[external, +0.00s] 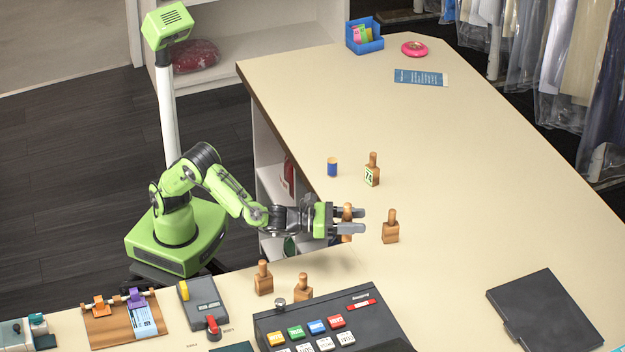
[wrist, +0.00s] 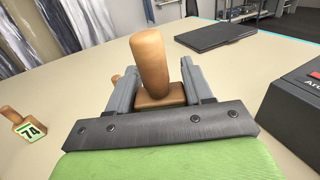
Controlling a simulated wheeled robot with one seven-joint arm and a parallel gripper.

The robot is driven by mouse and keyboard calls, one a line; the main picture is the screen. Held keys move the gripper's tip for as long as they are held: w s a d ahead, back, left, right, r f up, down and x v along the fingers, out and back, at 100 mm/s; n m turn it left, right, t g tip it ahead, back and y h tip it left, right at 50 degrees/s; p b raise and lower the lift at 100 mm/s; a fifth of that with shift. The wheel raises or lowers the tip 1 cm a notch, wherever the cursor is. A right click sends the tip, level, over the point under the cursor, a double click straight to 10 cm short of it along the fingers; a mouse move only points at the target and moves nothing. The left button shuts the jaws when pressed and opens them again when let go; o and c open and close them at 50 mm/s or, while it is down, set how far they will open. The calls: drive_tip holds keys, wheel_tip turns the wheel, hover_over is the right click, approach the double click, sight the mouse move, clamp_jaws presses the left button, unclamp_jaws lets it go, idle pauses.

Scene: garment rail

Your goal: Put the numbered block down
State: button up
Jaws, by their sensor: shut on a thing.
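My gripper (external: 348,222) reaches out over the counter from the left, shut on a wooden block with an upright peg handle (external: 347,211). In the wrist view the held block (wrist: 151,62) stands upright between the fingers; any number on it is hidden. I cannot tell whether its bottom touches the counter. Another wooden block (external: 372,171), with a white-green label reading 74, stands farther back; it also shows at the left of the wrist view (wrist: 28,128). A plain-looking block (external: 390,229) stands just right of my fingertips.
Two more wooden blocks (external: 264,279) stand in front, beside a dark register with coloured keys (external: 325,320). A small blue cylinder (external: 332,167) stands near the counter's inner edge. A dark flat case (external: 545,312) lies at right. The counter (external: 460,190) is clear towards the right.

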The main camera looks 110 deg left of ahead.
wheel_tip(320, 180, down, 10)
drive_tip(key=b, duration=0.5)
drive_tip(key=shift+f, duration=0.15)
drive_tip(key=o, duration=1)
drive_tip(key=shift+o, duration=0.2)
